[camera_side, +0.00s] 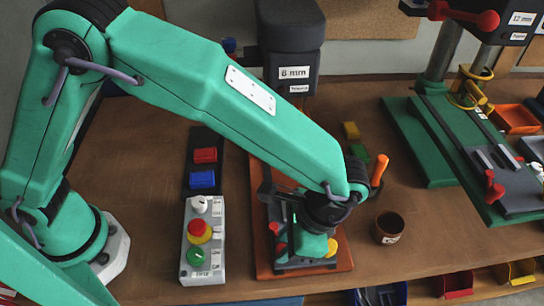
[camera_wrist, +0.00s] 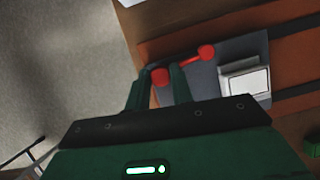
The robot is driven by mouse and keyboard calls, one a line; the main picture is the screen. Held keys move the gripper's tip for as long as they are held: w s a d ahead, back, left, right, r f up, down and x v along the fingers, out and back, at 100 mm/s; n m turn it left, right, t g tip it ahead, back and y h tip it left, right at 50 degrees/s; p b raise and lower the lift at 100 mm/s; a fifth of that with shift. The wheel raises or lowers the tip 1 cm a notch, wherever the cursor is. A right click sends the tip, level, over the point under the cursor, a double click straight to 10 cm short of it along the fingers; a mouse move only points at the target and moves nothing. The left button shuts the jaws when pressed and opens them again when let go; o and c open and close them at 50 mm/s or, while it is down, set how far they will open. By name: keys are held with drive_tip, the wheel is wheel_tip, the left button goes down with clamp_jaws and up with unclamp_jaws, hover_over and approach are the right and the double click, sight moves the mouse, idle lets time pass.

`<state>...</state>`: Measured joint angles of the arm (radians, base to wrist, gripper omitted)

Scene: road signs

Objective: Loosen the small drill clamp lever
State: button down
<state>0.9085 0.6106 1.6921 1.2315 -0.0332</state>
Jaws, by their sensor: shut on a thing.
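The small drill (camera_side: 293,72), labelled 8 mm, stands behind my forearm in the side view. Its orange base (camera_side: 262,262) carries a dark vise, partly hidden by my wrist. In the wrist view the red clamp lever (camera_wrist: 185,64) lies on the grey vise (camera_wrist: 215,85), with a round knob at each end. My gripper (camera_wrist: 160,88) has its two green fingers on either side of the left knob, shut on it. The side view shows my gripper from above over the vise, with its fingertips hidden. Red parts (camera_side: 279,248) of the vise show left of it.
A grey control box (camera_side: 203,255) with red and green buttons stands left of the base. A brown cup (camera_side: 388,228) and an orange-handled tool (camera_side: 379,170) stand to the right. A larger drill (camera_side: 505,20), labelled 12 mm, stands at the far right on a green base (camera_side: 425,150).

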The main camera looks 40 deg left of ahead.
drive_tip(key=shift+s, duration=0.1)
drive_tip(key=shift+s+a+m, duration=0.25)
drive_tip(key=shift+s+m, duration=0.05)
drive_tip(key=shift+m, duration=0.35)
drive_tip(key=shift+s+a+m, duration=0.25)
drive_tip(key=shift+s+m, duration=0.05)
drive_tip(key=shift+m, duration=0.35)
drive_tip(key=c, duration=1.2)
unclamp_jaws()
drive_tip(key=v, duration=0.7)
drive_tip(key=shift+r, duration=0.35)
drive_tip(key=shift+d, duration=0.15)
